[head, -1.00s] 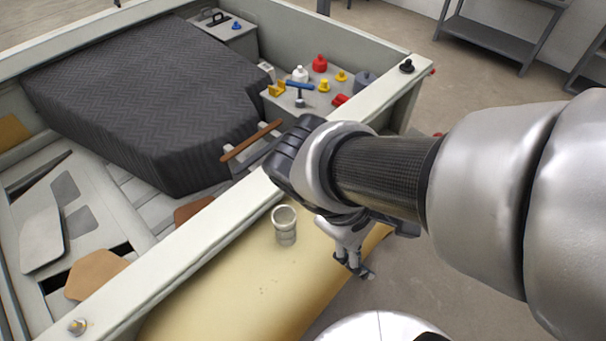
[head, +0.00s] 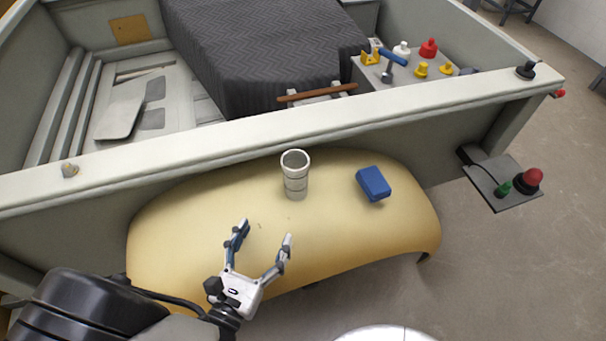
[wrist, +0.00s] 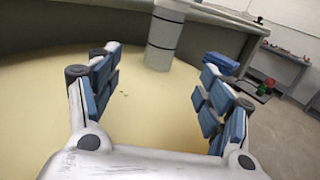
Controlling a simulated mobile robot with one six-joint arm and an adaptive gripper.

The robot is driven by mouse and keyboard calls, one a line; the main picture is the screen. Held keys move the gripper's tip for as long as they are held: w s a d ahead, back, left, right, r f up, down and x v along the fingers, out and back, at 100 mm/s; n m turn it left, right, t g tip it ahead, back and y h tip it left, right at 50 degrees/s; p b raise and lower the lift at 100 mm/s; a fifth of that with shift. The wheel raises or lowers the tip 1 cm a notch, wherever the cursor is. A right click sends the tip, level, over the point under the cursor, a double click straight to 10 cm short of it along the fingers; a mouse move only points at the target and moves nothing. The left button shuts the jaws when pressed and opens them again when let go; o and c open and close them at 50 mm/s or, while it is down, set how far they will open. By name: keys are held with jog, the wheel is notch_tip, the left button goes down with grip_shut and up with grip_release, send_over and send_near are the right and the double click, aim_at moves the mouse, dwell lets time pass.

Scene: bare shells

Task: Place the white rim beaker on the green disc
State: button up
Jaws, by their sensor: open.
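The white rim beaker (head: 296,182) stands upright on the yellow rounded surface (head: 190,232), close to the grey wall behind it. It is a grey-white cylinder with a pale rim and an open top. It also shows in the wrist view (wrist: 163,38), ahead of the fingers and between them, its top cut off. My gripper (head: 264,235) is open and empty, in front of the beaker and apart from it. I cannot make out a green disc; a small green piece (head: 503,187) sits on a grey plate at the right.
A blue block (head: 373,183) lies on the yellow surface right of the beaker. The long pale wall top (head: 230,138) runs behind both. A red knob (head: 530,178) is beside the green piece. The yellow surface left of the beaker is clear.

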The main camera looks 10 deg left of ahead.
aim_at(291, 188)
jog(key=w, duration=0.3)
jog(key=w+d+b, duration=0.1)
jog(key=w, duration=0.7)
jog(key=shift+w+d+b, duration=0.1)
jog(key=shift+d+b, duration=0.15)
jog(key=shift+b, duration=0.05)
jog(key=w, duration=0.2)
jog(key=w+d+b, duration=0.1)
jog(key=w, duration=0.1)
jog(key=shift+w+r, duration=0.2)
jog(key=shift+w, duration=0.6)
jog(key=shift+c, duration=0.3)
jog(key=c, duration=1.2)
jog(key=shift+r, duration=0.15)
